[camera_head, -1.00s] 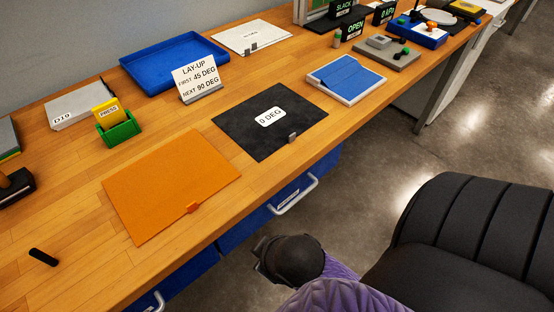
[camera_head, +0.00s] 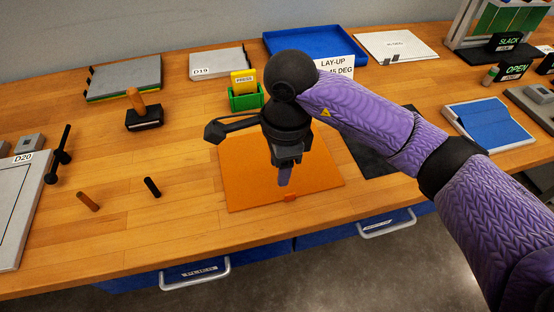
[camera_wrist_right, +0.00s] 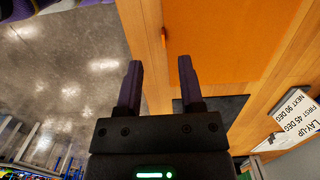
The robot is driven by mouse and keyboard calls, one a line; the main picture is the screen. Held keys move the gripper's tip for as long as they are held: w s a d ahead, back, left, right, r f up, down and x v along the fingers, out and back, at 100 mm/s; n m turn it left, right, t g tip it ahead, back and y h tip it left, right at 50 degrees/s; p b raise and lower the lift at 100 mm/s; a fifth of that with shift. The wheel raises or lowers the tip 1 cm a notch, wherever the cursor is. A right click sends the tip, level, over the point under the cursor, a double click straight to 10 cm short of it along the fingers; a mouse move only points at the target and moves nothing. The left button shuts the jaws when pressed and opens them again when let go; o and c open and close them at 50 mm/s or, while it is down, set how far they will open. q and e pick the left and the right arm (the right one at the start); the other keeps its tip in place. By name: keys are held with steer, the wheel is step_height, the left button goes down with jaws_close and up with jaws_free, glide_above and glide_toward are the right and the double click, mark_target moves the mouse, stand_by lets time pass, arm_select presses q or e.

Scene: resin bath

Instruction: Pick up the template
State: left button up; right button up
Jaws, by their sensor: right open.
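The flat orange sheet, which I take to be the template (camera_head: 325,180), lies on the wooden bench with a small orange tab (camera_head: 290,197) at its front edge. My right gripper (camera_head: 284,180) hangs over the sheet, pointing down, close behind the tab in the head view, and hides part of the sheet. In the right wrist view the gripper (camera_wrist_right: 160,85) has its two fingers apart with nothing between them. The orange sheet (camera_wrist_right: 235,40) and its tab (camera_wrist_right: 163,38) show beyond the fingertips. My left gripper is not in view.
A black sheet (camera_head: 372,158) lies right of the orange one, partly behind my arm. A green holder (camera_head: 246,100) and the lay-up sign (camera_head: 340,66) stand behind. Dark (camera_head: 152,187) and brown (camera_head: 88,201) pegs are at left. Drawer handles (camera_head: 195,279) project below the bench edge.

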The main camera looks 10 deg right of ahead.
mark_target(290, 194)
steer(key=shift+h, duration=0.4)
steer(key=f, duration=0.3)
steer(key=d+f+b, duration=0.1)
steer(key=f, duration=0.2)
steer(key=d+f+b, duration=0.1)
steer(key=f, duration=0.2)
steer(key=shift+d, duration=0.15)
steer(key=shift+w+f, duration=0.1)
steer(key=shift+f, duration=0.2)
jaws_close()
